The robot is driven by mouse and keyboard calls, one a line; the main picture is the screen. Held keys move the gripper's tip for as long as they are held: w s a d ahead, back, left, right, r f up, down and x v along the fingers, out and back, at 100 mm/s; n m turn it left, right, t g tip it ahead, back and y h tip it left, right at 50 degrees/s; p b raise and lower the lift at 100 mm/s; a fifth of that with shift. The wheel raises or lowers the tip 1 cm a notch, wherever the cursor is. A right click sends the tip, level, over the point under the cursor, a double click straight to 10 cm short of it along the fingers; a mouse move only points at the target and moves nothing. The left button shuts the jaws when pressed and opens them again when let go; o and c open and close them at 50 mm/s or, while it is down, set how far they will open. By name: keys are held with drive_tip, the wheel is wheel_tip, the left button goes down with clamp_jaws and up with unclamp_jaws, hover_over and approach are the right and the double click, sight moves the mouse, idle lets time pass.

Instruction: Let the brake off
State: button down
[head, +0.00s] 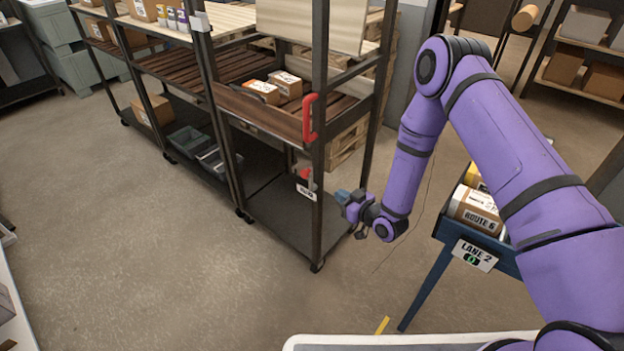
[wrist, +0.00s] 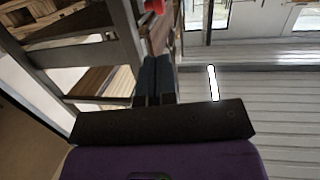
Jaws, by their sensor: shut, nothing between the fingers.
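A wheeled rack cart (head: 318,160) with dark metal posts stands in the middle of the head view. A small red lever (head: 308,177) sits low by its near corner post, above a white tag (head: 305,191) too small to read. It looks like the brake. A larger red handle (head: 309,118) is fixed higher on the same post. My gripper (head: 341,196) is just right of that post, below the lever's height in the picture and apart from it. Its fingers (wrist: 155,80) are shut and empty. A red part (wrist: 153,7) shows at the wrist view's top edge; I cannot tell which.
Cartons (head: 274,88) lie on the cart's slatted shelf. More racks (head: 165,70) join on the left. The floor (head: 150,240) at front left is clear.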

sight(307, 176)
drive_tip(key=x, duration=1.3)
drive_tip(key=shift+w+a, duration=0.25)
drive_tip(key=shift+a, duration=0.05)
drive_tip(key=shift+a+r, duration=0.1)
